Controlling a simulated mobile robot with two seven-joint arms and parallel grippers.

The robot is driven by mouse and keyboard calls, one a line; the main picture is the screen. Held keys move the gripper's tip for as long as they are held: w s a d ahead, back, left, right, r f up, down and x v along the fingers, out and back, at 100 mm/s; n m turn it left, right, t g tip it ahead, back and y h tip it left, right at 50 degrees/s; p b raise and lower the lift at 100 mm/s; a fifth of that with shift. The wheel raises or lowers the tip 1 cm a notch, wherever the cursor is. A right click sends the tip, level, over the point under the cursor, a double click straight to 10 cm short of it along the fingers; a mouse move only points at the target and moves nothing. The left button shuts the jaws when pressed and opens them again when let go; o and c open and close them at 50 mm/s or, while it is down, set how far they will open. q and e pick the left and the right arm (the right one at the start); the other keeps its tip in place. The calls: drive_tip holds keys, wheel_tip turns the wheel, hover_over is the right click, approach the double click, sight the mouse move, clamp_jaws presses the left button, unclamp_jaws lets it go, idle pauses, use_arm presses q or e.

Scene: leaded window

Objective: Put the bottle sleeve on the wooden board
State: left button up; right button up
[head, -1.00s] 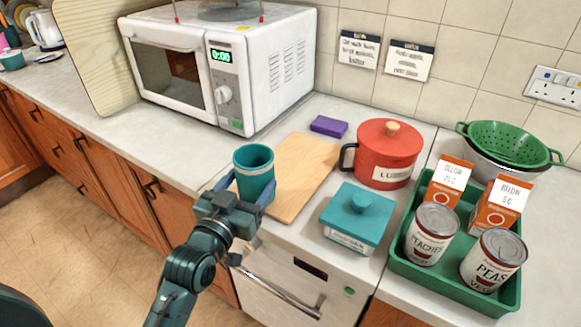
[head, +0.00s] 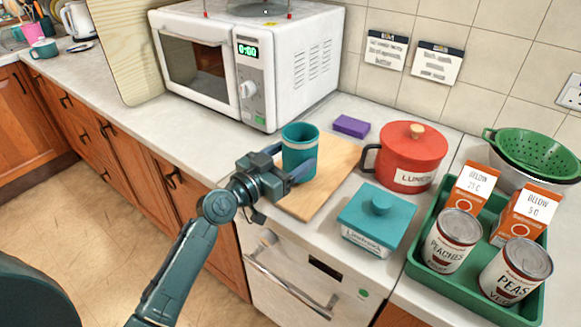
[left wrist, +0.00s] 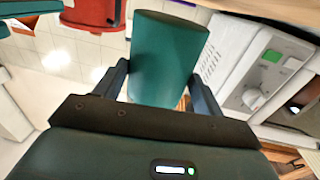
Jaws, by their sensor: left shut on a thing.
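My right gripper is not in view.
A red lidded pot (head: 413,155) and a teal lidded box (head: 378,218) stand right of the board. A purple sponge (head: 351,126) lies behind it. A white microwave (head: 240,65) is at the back left. A green tray (head: 470,277) holds tins and cartons at the right.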

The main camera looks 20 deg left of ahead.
use_arm(q)
drive_tip(key=shift+f+b, duration=0.35)
drive_tip(key=shift+f, duration=0.9)
drive_tip(key=o, duration=1)
drive_tip(key=shift+c, duration=0.2)
drive_tip(key=shift+r, duration=0.15)
drive_tip(key=b+v, duration=0.2)
drive_tip(key=v, duration=0.9)
drive_tip(key=s+d+f+n+g+y, duration=0.1)
drive_tip(key=s+d+f+g+y, duration=0.1)
drive_tip(key=s+d+f, duration=0.2)
drive_tip(key=s+d+f+g+y, duration=0.1)
drive_tip(key=s+d+f+g, duration=0.2)
drive_tip(key=s+f, duration=0.8)
wheel_tip(320, 180, down, 5)
drive_tip(key=shift+s+d+f+n+y, duration=0.1)
drive_tip(key=shift+s+d+n+y, duration=0.1)
drive_tip(key=shift+d+n+y, duration=0.2)
